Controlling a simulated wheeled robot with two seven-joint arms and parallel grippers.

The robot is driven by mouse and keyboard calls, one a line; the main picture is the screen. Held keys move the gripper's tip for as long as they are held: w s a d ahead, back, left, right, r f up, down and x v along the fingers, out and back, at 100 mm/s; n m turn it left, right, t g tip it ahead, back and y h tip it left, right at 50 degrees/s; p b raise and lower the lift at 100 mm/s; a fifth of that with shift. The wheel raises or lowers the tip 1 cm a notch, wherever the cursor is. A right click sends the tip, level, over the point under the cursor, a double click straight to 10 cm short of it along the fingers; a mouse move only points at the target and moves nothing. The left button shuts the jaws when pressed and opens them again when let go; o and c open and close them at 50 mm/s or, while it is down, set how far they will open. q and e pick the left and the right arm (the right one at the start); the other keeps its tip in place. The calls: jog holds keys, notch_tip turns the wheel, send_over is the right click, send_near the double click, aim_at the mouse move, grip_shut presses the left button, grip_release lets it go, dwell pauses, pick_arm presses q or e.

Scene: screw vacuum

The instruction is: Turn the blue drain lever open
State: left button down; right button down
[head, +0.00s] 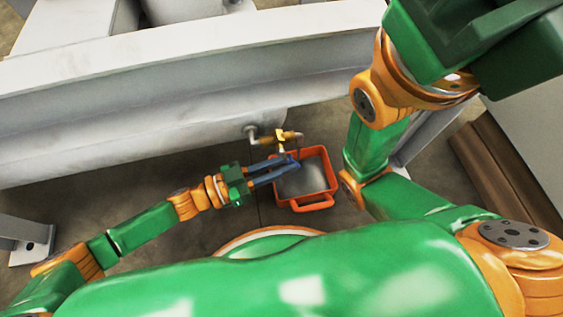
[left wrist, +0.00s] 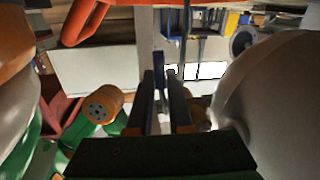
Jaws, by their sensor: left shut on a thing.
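The blue drain lever (head: 293,162) is on a yellow valve (head: 281,138) on a short pipe from the large white beam. My left gripper (head: 294,166) reaches in from the left, with its fingers shut on the lever, which they partly cover. In the left wrist view the blue lever (left wrist: 159,68) shows as a narrow upright strip between the tips of my left gripper (left wrist: 160,76). My right gripper's green hand (head: 478,42) is raised at the upper right, close to the camera. Its fingertips do not show clearly.
An orange bin (head: 314,204) with a grey inside stands on the floor below the valve. Its rim also shows in the left wrist view (left wrist: 82,22). The white beam (head: 150,105) runs behind the valve. Brown planks (head: 505,165) lie at the right.

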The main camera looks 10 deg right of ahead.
pick_arm(q)
jog(key=shift+f, duration=0.1)
dwell(0.5)
jog(key=h+b, duration=0.1)
jog(key=b, duration=0.1)
jog(key=d+t+h+b, duration=0.1)
jog(key=h+b, duration=0.1)
jog(key=shift+d+n+h, duration=0.15)
jog(key=shift+n+h, duration=0.15)
jog(key=shift+n, duration=0.1)
jog(key=shift+r, duration=0.2)
jog(key=c, duration=0.8)
grip_release()
jog(key=shift+c, duration=0.2)
